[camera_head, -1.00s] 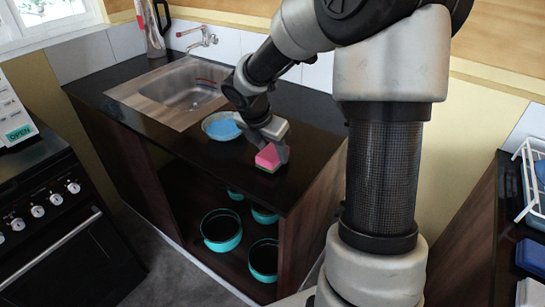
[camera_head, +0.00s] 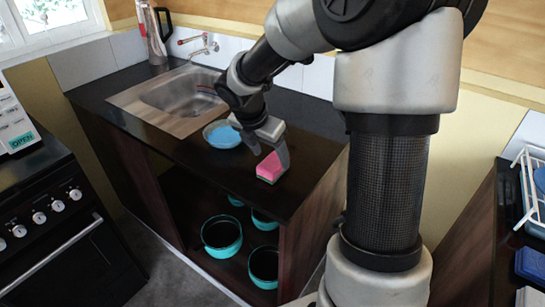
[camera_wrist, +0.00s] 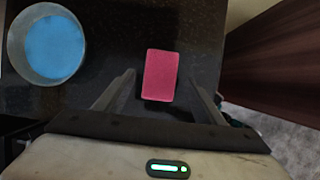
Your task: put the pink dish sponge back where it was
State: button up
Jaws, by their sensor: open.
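The pink dish sponge (camera_head: 269,167), with a green underside, rests on the dark counter near its front edge. It also shows in the wrist view (camera_wrist: 160,75), upright in the picture and apart from both fingers. My gripper (camera_head: 270,145) is open just above and behind the sponge in the head view. In the wrist view my gripper (camera_wrist: 163,88) has one finger on each side of the sponge's near end, with gaps between. The fingers hold nothing.
A bowl with a blue inside (camera_head: 222,134) stands left of the sponge on the dark counter (camera_head: 165,150). The sink (camera_head: 180,93) is farther left. Several teal pots (camera_head: 222,235) stand on the shelf below. A white rack (camera_head: 530,190) is at far right.

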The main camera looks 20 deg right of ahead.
jog(key=p+v, duration=0.1)
jog(key=v, duration=0.6)
jog(key=shift+r+p, duration=0.35)
jog(key=shift+a, duration=0.1)
